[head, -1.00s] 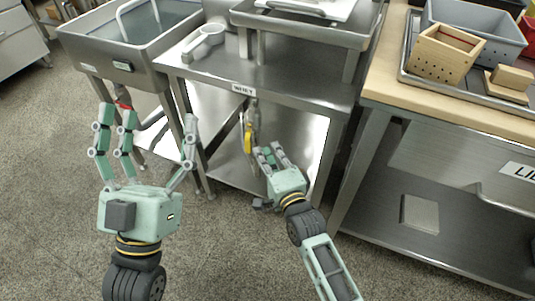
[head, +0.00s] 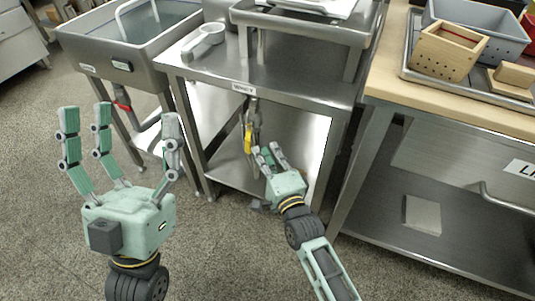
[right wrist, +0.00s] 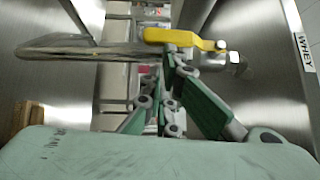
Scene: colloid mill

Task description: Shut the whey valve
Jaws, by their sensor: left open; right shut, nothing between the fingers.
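The whey valve's yellow lever (head: 248,138) hangs under the front edge of the steel table, below the WHEY label (head: 243,89). In the right wrist view the yellow lever (right wrist: 185,39) lies roughly along the metal pipe (right wrist: 110,50). My right gripper (head: 267,153) is shut and empty, just right of the lever's lower end in the head view. Its fingers (right wrist: 165,85) are close to the lever in the wrist view; I cannot tell whether they touch it. My left gripper (head: 115,112) is open and empty, in front of the sink.
A steel sink (head: 128,62) stands at the left, with a red-handled valve (head: 122,103) under it. A white scoop (head: 203,40) lies on the steel table (head: 290,80). A wood-topped bench (head: 450,105) with a tray of moulds stands at the right. Floor is clear in front.

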